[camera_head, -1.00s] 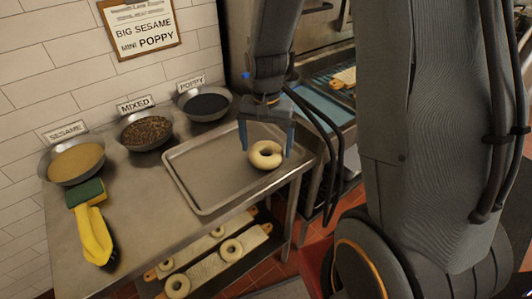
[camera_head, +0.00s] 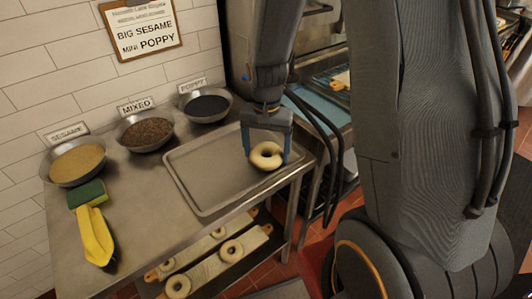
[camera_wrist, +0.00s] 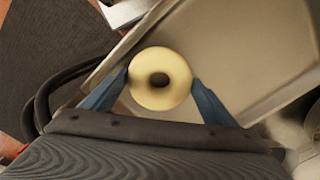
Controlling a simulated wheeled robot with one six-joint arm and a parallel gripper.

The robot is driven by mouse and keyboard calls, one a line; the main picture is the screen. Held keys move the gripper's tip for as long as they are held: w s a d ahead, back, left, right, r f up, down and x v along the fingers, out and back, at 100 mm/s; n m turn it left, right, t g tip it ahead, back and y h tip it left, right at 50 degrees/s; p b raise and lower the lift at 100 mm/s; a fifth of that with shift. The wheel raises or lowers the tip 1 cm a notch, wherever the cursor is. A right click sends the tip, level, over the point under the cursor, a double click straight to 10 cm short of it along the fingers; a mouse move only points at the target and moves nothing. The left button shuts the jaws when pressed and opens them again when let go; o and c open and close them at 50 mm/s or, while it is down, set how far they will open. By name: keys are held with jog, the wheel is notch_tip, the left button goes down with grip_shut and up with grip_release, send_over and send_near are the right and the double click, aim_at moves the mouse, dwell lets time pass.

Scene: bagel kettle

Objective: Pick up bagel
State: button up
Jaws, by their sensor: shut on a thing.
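A pale, plain bagel (camera_head: 267,155) is at the right end of the metal tray (camera_head: 205,207) in the head view. My gripper (camera_head: 267,153) points down over it, with one blue finger on each side. In the wrist view the bagel (camera_wrist: 160,79) sits between the two blue fingertips (camera_wrist: 160,82), which touch its sides. My gripper is shut on the bagel. The bagel is low over the tray; I cannot tell whether it still rests on it.
Bowls of sesame (camera_head: 78,163), mixed (camera_head: 147,133) and poppy (camera_head: 207,106) stand along the wall behind the tray. A yellow brush (camera_head: 96,236) and a green sponge (camera_head: 87,193) lie at the left. Boards with several bagels (camera_head: 215,262) are on the shelf below.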

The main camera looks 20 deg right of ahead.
notch_tip(320, 180, up, 10)
jog(key=b, duration=0.1)
jog(key=shift+b, duration=0.4)
jog(key=shift+a, duration=0.1)
dwell(0.4)
